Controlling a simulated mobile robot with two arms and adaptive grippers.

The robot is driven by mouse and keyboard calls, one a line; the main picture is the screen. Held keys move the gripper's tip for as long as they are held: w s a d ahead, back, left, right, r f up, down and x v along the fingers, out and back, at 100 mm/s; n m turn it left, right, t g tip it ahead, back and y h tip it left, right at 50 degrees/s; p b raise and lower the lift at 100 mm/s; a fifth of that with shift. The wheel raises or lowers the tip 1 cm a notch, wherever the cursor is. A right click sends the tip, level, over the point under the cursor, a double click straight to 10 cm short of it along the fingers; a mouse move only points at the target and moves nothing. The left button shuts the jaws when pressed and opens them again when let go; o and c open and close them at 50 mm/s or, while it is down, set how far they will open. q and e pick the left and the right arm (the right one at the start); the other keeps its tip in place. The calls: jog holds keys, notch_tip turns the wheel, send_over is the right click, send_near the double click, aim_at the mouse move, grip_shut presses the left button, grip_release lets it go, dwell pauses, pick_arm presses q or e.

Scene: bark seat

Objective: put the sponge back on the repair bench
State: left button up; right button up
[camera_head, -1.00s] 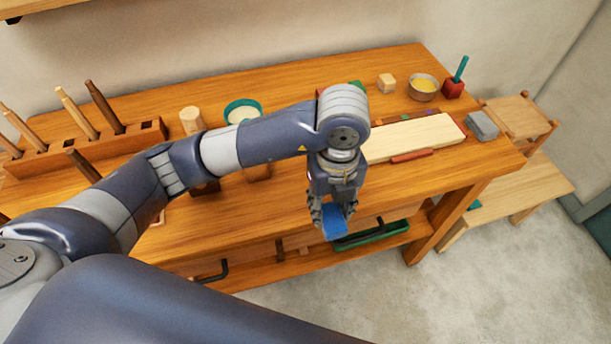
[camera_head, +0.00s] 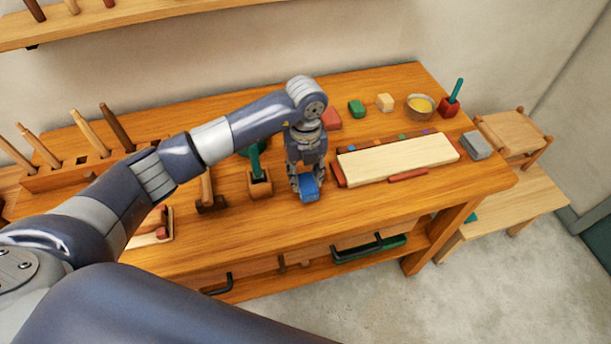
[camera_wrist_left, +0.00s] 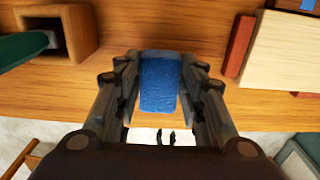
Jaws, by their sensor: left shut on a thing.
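The blue sponge (camera_head: 308,188) is held between the fingers of my left gripper (camera_head: 305,184), which is shut on it. In the left wrist view the sponge (camera_wrist_left: 159,82) sits between the two fingers of the gripper (camera_wrist_left: 160,100), over the wooden top near its front edge. The repair bench (camera_head: 390,215) is a long wooden table. The sponge is over the bench top, left of the pale board; I cannot tell whether it touches the surface. My right gripper is not in view.
The pale board (camera_head: 400,158) with red strips lies right of the sponge. A wooden block holder (camera_head: 259,186) with a green tool stands to its left. A bowl (camera_head: 420,107), a grey block (camera_head: 476,145) and a tool rack (camera_head: 65,177) stand farther off. Bare top lies in front.

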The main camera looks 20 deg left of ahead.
pick_arm(q)
jog(key=shift+s+f, duration=0.1)
jog(key=shift+f, duration=0.95)
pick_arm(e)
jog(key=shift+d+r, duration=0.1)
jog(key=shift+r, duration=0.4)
pick_arm(q)
jog(key=shift+f, duration=0.15)
jog(key=o, duration=0.9)
jog(key=shift+c, duration=0.2)
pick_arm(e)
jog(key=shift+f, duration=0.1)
